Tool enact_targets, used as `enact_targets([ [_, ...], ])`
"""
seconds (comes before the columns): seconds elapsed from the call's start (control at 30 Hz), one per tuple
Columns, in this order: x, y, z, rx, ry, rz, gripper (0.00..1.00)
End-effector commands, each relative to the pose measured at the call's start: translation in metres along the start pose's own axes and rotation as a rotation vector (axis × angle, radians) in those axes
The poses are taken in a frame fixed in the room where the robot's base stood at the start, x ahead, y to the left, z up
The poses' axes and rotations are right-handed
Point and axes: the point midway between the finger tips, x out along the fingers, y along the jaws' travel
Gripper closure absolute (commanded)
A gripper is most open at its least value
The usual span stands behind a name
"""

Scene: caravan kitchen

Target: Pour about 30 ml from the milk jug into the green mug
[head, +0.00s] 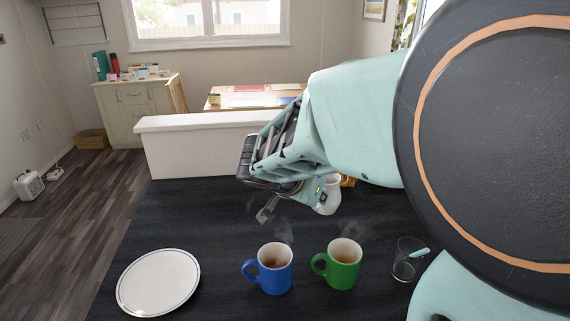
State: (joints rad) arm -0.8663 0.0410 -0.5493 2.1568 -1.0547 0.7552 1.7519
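The green mug (341,268) stands upright on the dark worktop, its handle to the left, with brown steaming liquid inside. A white jug (327,201), which looks like the milk jug, stands behind the mug; my arm hides much of it, and its contents are not visible. My gripper (258,194) is above the worktop, left of the jug and up and left of the green mug. Its fingers are apart with nothing visible between them.
A blue mug (273,271) with brown liquid stands just left of the green mug. A clear glass (405,262) is to the right, close to my arm. A white plate (158,284) lies at the left. A pale low wall (200,148) borders the worktop (190,213) behind.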

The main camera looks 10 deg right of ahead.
Motion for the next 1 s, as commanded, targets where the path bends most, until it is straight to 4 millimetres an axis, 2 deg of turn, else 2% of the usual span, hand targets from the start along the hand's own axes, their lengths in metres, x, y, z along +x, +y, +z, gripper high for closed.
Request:
enact_targets([
  [0.23,0.018,-0.004,0.011,-0.143,-0.010,-0.142,1.00],
  [0.53,0.022,-0.008,0.028,-0.259,-0.028,-0.256,1.00],
  [0.77,0.015,-0.010,0.024,-0.276,-0.031,-0.274,1.00],
  [1.0,0.000,-0.010,0.008,-0.275,-0.030,-0.274,1.00],
])
